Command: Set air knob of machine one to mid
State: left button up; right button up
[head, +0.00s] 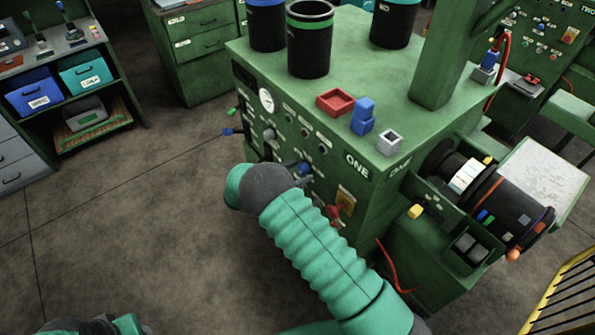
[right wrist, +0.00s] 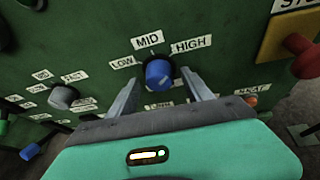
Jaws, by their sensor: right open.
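Machine one (head: 390,185) is a green cabinet with "ONE" on its front panel. A blue knob (right wrist: 158,73) sits on that panel in the right wrist view, with LOW, MID and HIGH labels around its upper side. I cannot tell clearly which label it points to. My right gripper (right wrist: 162,78) is open, with one finger on each side of the knob. I cannot tell whether the fingers touch it. In the head view the blue knob (head: 305,168) shows just past my right wrist. Only a bit of my left arm shows at the bottom left.
A grey knob (right wrist: 63,96) is left of the blue one, and a red button on a yellow plate (right wrist: 292,40) is to its right. Floor at left is clear.

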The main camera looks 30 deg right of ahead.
grip_shut()
dwell(0.3)
jog(key=shift+w, duration=0.1)
jog(key=shift+n+g+b, duration=0.35)
jog(key=shift+n+g, duration=0.25)
jog(key=shift+n, duration=0.3)
jog(key=shift+w+n+g+b, duration=0.15)
jog(key=shift+n+g+b, duration=0.5)
jog(key=shift+n, duration=0.15)
jog(key=n+g+b, duration=0.1)
jog(key=n+b, duration=0.1)
jog(key=shift+w+g+b, duration=0.1)
jog(key=shift+g+b, duration=0.15)
jog(key=shift+b, duration=0.1)
jog(key=shift+a+r+n+g+b, duration=0.1)
jog(key=shift+n+g+b, duration=0.2)
jog(key=shift+n+b, duration=0.15)
jog(key=shift+h, duration=0.3)
jog(key=shift+r, duration=0.1)
